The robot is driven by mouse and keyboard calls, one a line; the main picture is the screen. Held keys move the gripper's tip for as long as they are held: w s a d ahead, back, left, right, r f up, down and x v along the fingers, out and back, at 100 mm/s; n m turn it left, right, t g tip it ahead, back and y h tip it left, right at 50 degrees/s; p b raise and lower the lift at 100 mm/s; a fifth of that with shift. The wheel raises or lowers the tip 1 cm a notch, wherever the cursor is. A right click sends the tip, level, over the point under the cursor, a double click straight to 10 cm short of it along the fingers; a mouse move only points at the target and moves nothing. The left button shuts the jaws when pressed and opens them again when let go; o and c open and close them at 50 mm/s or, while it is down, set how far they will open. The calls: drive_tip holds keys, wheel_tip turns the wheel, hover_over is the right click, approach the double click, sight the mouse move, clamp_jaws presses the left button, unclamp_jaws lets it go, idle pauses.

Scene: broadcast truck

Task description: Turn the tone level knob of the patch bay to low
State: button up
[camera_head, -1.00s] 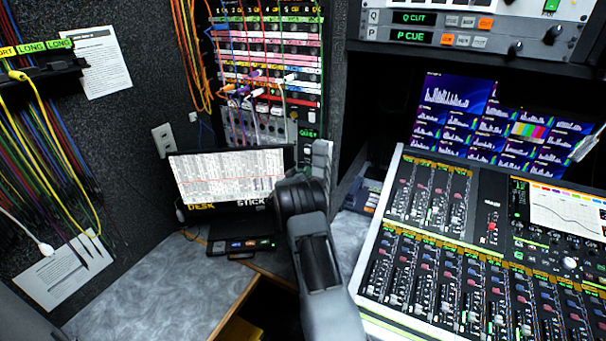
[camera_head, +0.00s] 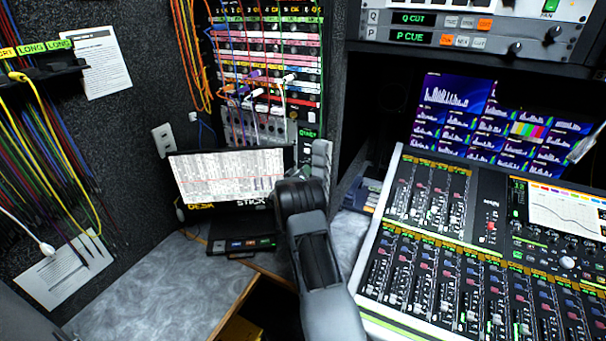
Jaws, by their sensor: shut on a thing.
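The patch bay (camera_head: 268,43) is the tall rack panel at the back, with coloured label strips, rows of jacks and patch cords plugged in. At its lower right is a dark section with a small green display (camera_head: 308,132). My gripper (camera_head: 318,150) is at this lower right section, seen from behind, past my dark wrist. It is shut on the tone level knob there. The knob and the fingertips are mostly hidden by my gripper and wrist, so the knob's setting cannot be read.
A monitor (camera_head: 225,178) stands on the grey desk (camera_head: 165,285), left of my wrist. A mixing console (camera_head: 440,290) with many faders is close on the right. Orange cords (camera_head: 190,50) hang left of the patch bay. The desk's front left is clear.

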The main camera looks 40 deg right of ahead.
drive_tip(key=o, duration=0.9)
drive_tip(key=b+v, duration=0.2)
drive_tip(key=v, duration=1.2)
drive_tip(key=shift+d+b, duration=0.1)
drive_tip(key=shift+b, duration=0.2)
